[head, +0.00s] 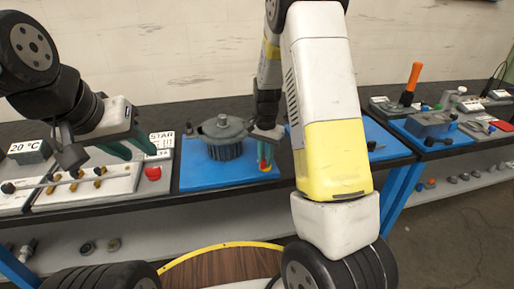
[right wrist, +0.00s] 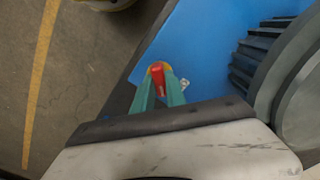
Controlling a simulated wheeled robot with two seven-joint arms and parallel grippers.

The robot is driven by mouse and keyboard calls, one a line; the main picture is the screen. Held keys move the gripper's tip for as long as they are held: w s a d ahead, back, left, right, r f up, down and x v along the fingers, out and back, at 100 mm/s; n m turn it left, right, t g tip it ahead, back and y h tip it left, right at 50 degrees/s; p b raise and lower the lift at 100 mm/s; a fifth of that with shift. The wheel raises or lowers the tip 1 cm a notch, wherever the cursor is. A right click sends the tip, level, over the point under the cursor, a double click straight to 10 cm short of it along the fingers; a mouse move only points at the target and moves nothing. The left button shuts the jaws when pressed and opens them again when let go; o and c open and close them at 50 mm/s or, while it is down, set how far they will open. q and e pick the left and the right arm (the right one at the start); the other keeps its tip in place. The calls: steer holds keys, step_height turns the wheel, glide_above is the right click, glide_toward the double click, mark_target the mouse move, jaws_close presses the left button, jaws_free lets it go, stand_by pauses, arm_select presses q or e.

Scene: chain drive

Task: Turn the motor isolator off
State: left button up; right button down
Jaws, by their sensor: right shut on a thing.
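The motor isolator (right wrist: 159,78) is a red handle on a yellow base at the corner of a blue board (head: 215,178). In the head view its red and yellow parts (head: 265,167) show low between the fingers. My right gripper (right wrist: 160,90) has its green fingers closed on the red handle. In the head view my right gripper (head: 265,153) points down beside the motor. The grey finned motor (head: 222,138) stands on the blue board, left of my right gripper. My left gripper (head: 138,150) has its green fingers apart and empty, above the panel with the red button (head: 153,173).
A white panel with brass fittings (head: 88,187) and a "20 °C" display (head: 28,152) lie at left. My right arm hides part of the bench right of the motor. Tools and an orange-handled lever (head: 412,80) stand at far right. A shelf (head: 130,245) runs below.

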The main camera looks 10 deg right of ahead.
mark_target(265, 159)
steer(key=n, duration=0.4)
steer(key=shift+n, duration=2.2)
steer(key=c, duration=1.4)
jaws_free()
steer(key=shift+o, duration=0.2)
steer(key=shift+r, duration=0.1)
step_height(265, 159, up, 7)
steer(key=shift+r, duration=0.35)
